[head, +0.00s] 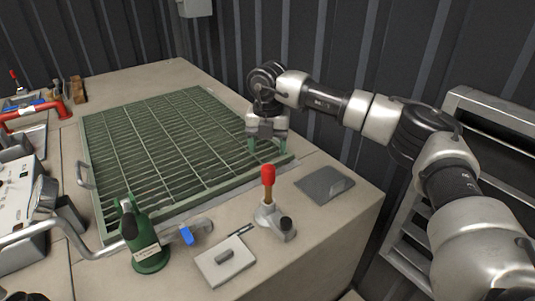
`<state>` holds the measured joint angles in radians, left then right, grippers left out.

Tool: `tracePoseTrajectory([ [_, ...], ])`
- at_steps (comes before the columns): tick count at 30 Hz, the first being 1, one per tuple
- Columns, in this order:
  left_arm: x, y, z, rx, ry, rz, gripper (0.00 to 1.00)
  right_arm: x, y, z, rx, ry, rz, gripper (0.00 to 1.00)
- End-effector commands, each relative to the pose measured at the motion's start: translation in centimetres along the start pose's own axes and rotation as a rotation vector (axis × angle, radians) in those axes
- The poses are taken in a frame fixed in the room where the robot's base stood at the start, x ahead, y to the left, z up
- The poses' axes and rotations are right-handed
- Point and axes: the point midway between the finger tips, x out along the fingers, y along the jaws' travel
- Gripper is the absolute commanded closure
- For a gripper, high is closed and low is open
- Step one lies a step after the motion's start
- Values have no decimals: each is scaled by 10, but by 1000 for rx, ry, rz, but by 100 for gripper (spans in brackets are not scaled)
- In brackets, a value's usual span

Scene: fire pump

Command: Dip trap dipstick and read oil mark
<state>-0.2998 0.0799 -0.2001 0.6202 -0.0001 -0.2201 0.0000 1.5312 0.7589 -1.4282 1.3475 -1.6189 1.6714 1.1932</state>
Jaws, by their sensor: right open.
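An upright piece with a red cap and a brown shaft (268,185) stands in a light grey fitting (274,219) on the bench top; it looks like the dipstick in its trap, but I cannot be sure. No oil mark can be made out. My right gripper (267,148) is open and empty, fingers pointing down over the right edge of the green grating, behind the red-capped piece and apart from it. My left gripper is not in view.
The green grating (165,150) fills the middle of the bench. A green pump body (150,255), blue-handled valve (187,235), light plate with a grip (213,270) and dark flat plate (325,184) lie nearer. A red pipe (35,110) is far left. A corrugated wall stands behind.

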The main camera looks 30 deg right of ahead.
Motion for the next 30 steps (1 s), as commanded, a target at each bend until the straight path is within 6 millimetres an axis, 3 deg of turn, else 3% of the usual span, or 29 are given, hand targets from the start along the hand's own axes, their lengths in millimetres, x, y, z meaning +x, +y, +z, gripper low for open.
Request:
tracePoseTrajectory([
  [5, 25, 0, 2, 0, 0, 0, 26, 9, 3, -3, -249, 1, 66, 35],
  [11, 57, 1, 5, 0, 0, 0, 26, 8, 0, -6, -687, -48, 175, 35],
  [21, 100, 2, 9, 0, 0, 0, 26, 1, -25, -2, -1332, -235, 285, 35],
  [30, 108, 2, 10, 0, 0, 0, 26, -1, -34, 0, -1515, -310, 293, 35],
])
